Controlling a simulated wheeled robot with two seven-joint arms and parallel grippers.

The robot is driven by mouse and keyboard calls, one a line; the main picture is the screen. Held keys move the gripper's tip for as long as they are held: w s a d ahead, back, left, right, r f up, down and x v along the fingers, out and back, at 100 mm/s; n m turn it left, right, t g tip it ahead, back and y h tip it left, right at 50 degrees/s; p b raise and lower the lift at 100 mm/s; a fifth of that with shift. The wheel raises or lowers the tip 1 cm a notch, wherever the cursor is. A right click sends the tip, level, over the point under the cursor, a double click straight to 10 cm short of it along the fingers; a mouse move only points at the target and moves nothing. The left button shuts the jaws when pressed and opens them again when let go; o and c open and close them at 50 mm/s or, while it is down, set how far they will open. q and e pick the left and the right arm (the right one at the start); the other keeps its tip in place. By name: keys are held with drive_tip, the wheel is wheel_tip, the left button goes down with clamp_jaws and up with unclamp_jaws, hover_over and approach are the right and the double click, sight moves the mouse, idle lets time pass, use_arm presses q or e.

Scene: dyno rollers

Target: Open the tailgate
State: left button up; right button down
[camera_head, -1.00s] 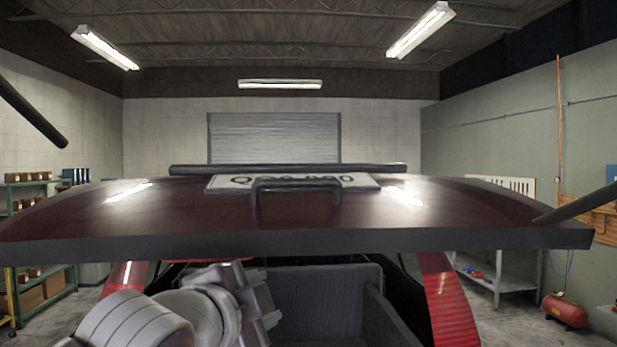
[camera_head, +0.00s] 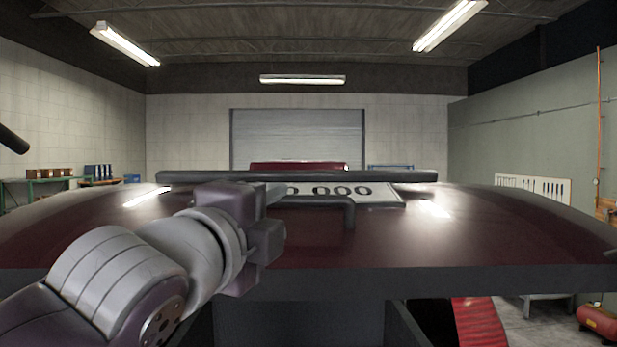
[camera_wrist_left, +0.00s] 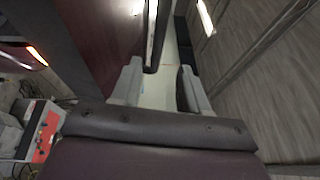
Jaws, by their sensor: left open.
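The tailgate (camera_head: 480,228) is a dark red panel spread wide across the head view, with its dark near edge toward me. It is raised, with the dark car interior showing beneath it. A white plate (camera_head: 385,195) and a dark handle (camera_head: 350,212) are on its face, and a black bar runs behind them. My left gripper (camera_head: 272,232) is over the panel, left of the handle's visible leg, and hides part of the plate. In the left wrist view the fingers (camera_wrist_left: 160,88) are apart, with a dark bar end (camera_wrist_left: 151,66) near them; contact is unclear. My right gripper is out of view.
A red light strip (camera_head: 476,320) shows below the panel at right. A red air tank (camera_head: 600,322) stands on the floor at far right. Shelves (camera_head: 50,185) line the left wall, and a closed shutter (camera_head: 297,135) is at the back.

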sight(300, 206)
use_arm(q)
drive_tip(key=w, duration=0.1)
drive_tip(key=w+p, duration=0.1)
drive_tip(key=w+r+p, duration=0.1)
drive_tip(key=shift+d, duration=0.3)
drive_tip(key=shift+n, duration=0.3)
drive_tip(key=w+d, duration=0.1)
drive_tip(key=w, duration=0.1)
drive_tip(key=w+d+f+p, duration=0.1)
drive_tip(key=w, duration=0.1)
drive_tip(key=w+d, duration=0.1)
drive_tip(key=w, duration=0.1)
drive_tip(key=shift+w+d+f, duration=0.1)
drive_tip(key=shift+w+f, duration=0.05)
drive_tip(key=shift+w, duration=0.1)
drive_tip(key=shift+s, duration=0.45)
drive_tip(key=shift+w, duration=0.2)
clamp_jaws()
drive_tip(key=shift+s+f, duration=0.1)
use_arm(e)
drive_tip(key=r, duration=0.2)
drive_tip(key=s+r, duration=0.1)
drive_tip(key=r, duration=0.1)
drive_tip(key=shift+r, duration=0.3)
